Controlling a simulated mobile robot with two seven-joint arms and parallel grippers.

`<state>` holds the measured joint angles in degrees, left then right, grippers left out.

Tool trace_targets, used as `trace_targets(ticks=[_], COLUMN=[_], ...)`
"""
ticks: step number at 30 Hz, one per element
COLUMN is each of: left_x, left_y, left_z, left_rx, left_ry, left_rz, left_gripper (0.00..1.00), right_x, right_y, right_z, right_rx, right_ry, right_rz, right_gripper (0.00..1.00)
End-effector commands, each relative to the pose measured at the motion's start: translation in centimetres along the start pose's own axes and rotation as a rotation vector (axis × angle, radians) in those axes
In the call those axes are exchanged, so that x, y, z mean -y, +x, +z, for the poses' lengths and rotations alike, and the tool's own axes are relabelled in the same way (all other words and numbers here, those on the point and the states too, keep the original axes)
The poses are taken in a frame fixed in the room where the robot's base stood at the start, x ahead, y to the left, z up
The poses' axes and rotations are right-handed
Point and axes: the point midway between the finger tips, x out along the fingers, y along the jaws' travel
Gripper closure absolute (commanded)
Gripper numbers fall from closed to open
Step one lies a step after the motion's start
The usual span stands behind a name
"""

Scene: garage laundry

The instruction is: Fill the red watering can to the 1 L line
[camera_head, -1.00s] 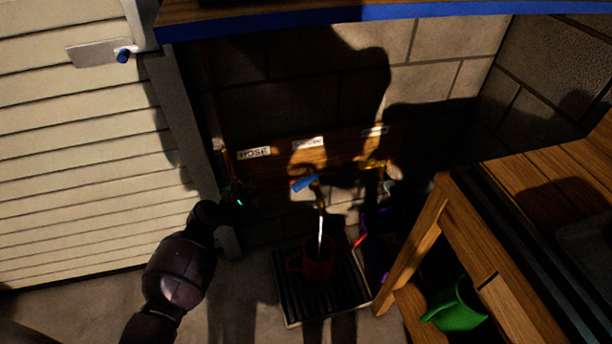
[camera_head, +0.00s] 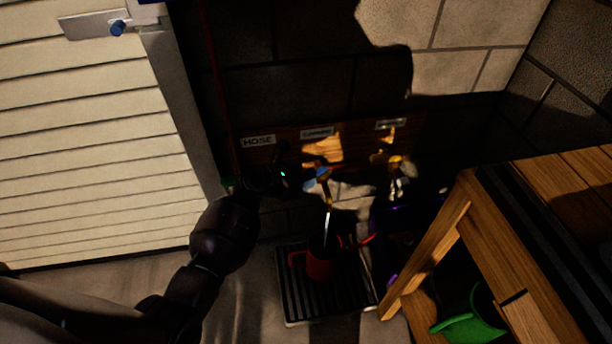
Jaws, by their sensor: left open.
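The red watering can (camera_head: 320,267) stands upright on the slatted drain grate, handle to the left and spout to the right. A thin stream of water (camera_head: 327,228) falls from the middle tap into it. The tap has a blue lever (camera_head: 317,180) and sits below a small label too dark to read surely. My left gripper (camera_head: 292,176) is in deep shadow just left of the blue lever, open and holding nothing that I can see. Whether it touches the lever is unclear. The water level and the 1 L line are not visible. My right gripper is not in view.
The drain grate (camera_head: 300,304) lies on the floor. A tap with a yellow handle (camera_head: 395,160) is to the right, and a HOSE label (camera_head: 258,141) is to the left. A wooden bench (camera_head: 437,240) holding a green container (camera_head: 473,318) closes off the right side.

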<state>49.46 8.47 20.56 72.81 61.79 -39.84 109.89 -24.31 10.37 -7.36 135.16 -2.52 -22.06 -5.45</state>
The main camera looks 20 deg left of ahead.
Motion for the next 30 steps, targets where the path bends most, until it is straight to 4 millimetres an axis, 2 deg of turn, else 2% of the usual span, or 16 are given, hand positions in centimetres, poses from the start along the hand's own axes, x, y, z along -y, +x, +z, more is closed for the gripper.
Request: trace_targets(ticks=[4, 13, 23, 30], left_x=[-0.01, -0.07, -0.05, -0.16], left_y=[0.78, 0.89, 0.87, 0.88], left_z=[-0.11, 0.16, 0.12, 0.06], left_rx=[-0.001, 0.001, 0.001, 0.000], left_ry=[0.000, 0.002, 0.001, 0.005], left_rz=[0.000, 0.001, 0.001, -0.007], left_gripper=[0.49, 0.49, 0.98, 1.00], right_x=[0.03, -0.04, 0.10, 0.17], right_y=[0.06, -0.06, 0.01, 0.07], right_z=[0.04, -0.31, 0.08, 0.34], right_rx=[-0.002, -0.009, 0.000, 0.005], right_ry=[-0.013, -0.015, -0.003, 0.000], right_rz=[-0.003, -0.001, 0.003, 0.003], right_gripper=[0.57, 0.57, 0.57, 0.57])
